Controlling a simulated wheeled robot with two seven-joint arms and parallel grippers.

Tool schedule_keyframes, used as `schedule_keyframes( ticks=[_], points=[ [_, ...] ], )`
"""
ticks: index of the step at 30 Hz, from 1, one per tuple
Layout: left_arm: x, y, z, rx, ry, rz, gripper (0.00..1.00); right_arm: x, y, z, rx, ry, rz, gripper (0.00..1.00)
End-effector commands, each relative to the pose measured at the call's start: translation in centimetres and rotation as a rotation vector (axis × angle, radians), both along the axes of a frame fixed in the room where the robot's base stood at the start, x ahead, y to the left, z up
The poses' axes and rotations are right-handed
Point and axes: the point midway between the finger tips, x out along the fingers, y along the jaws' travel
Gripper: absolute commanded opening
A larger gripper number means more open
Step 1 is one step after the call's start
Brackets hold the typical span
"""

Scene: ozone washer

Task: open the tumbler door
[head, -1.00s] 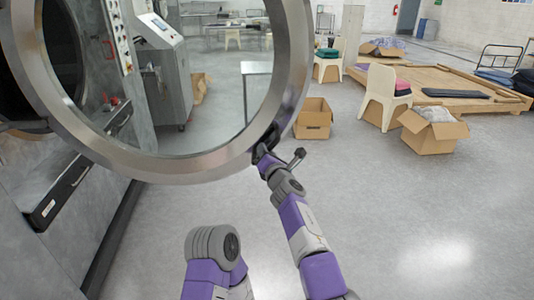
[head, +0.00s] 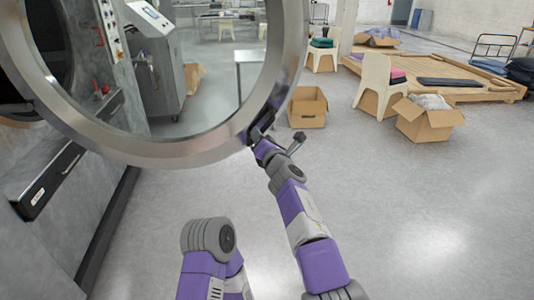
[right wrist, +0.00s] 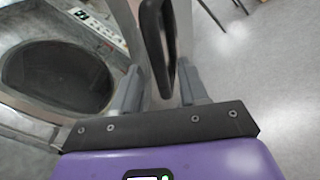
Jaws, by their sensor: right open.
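The tumbler door (head: 185,152) is a thick metal ring around a clear window. It stands swung out from the washer (head: 45,160) at the left in the head view. My right gripper (head: 258,130) is at the door's lower right rim, by the black handle. In the right wrist view the black handle (right wrist: 153,38) reaches down between the spread fingers of my right gripper (right wrist: 160,88). I cannot tell whether a finger touches it. The dark drum opening (right wrist: 58,75) shows at the left there. My left gripper is not in view.
A cardboard box (head: 307,110) stands on the floor right of the door. A white chair (head: 380,85), another box (head: 428,120) and a low wooden platform (head: 450,82) are farther right. The grey floor (head: 430,210) in the right foreground is clear.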

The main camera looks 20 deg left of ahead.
Motion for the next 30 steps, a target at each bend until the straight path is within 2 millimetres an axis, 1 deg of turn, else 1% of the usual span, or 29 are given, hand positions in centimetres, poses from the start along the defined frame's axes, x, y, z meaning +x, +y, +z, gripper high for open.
schedule_keyframes(
  ticks=[1,3,8,15,21,30],
  points=[
    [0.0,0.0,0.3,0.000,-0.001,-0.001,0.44,-0.6,0.2,0.0,-0.009,0.002,0.007,0.43],
    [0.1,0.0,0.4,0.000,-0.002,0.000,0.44,-1.1,-0.1,0.0,-0.009,0.002,0.009,0.43],
    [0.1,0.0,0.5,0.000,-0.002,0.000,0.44,-1.8,-1.5,0.4,-0.001,-0.001,-0.003,0.43],
    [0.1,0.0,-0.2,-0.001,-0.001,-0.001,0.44,-3.2,-2.7,0.3,0.001,-0.002,0.000,0.43],
    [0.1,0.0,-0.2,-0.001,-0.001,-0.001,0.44,-3.6,-3.1,0.3,0.001,-0.001,-0.001,0.43],
    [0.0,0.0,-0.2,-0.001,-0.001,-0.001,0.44,-3.6,-3.1,0.3,0.001,-0.001,-0.001,0.43]
  ],
)
